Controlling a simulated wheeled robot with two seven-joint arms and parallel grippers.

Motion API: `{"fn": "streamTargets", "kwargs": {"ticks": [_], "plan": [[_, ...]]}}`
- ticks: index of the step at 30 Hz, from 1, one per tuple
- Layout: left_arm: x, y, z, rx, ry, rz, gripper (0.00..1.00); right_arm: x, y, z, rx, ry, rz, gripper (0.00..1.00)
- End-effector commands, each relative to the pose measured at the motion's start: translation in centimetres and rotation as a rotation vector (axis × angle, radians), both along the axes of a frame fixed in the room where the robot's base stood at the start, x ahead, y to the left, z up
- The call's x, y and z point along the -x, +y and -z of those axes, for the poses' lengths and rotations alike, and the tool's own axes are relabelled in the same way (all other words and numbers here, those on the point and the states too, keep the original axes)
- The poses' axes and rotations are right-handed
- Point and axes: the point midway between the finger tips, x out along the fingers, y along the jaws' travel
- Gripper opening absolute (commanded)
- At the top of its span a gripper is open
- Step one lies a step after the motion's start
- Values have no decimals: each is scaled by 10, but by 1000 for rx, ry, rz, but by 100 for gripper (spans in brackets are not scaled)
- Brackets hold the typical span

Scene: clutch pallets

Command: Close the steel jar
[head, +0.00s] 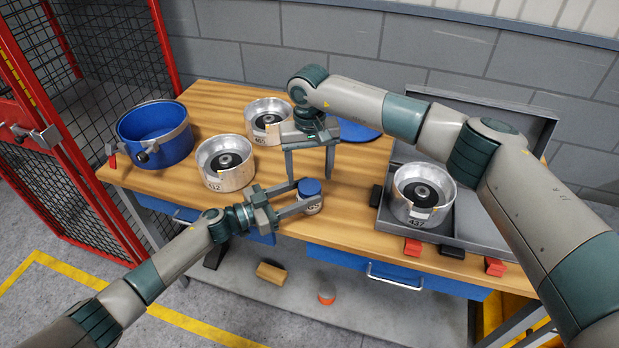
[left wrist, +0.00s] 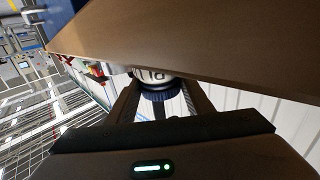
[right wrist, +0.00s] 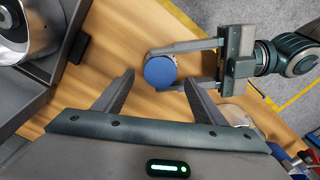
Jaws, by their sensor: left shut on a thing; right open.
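The small steel jar (head: 311,207) has a printed label and a blue lid (head: 309,187) on top, near the table's front edge. My left gripper (head: 307,195) is shut on the jar, one finger on each side. The left wrist view shows part of the labelled jar (left wrist: 150,74) between the fingers. My right gripper (head: 308,174) is open above the jar, fingers pointing down. In the right wrist view, the round blue lid (right wrist: 160,72) appears between its fingertips, not gripped. I cannot tell how tightly the lid is seated.
Two steel drums (head: 226,165) (head: 267,118) and a blue pot (head: 156,135) stand left on the wooden table (head: 225,95). A blue disc (head: 358,131) lies behind my right gripper. A grey case (head: 480,225) with another steel drum (head: 421,190) is at the right.

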Motion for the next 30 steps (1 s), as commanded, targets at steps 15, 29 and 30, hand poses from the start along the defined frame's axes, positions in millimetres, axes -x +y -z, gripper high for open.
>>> {"fn": "streamTargets", "kwargs": {"ticks": [15, 29, 30], "plan": [[0, 0, 0, 1, 0, 0, 0, 0, 0, -14, 0, 1, 7, 54], [0, 0, 0, 1, 0, 0, 0, 1, 1, -46, 0, 7, 106, 54], [0, 0, 0, 1, 0, 0, 0, 1, 1, -46, 0, 7, 106, 54]]}}
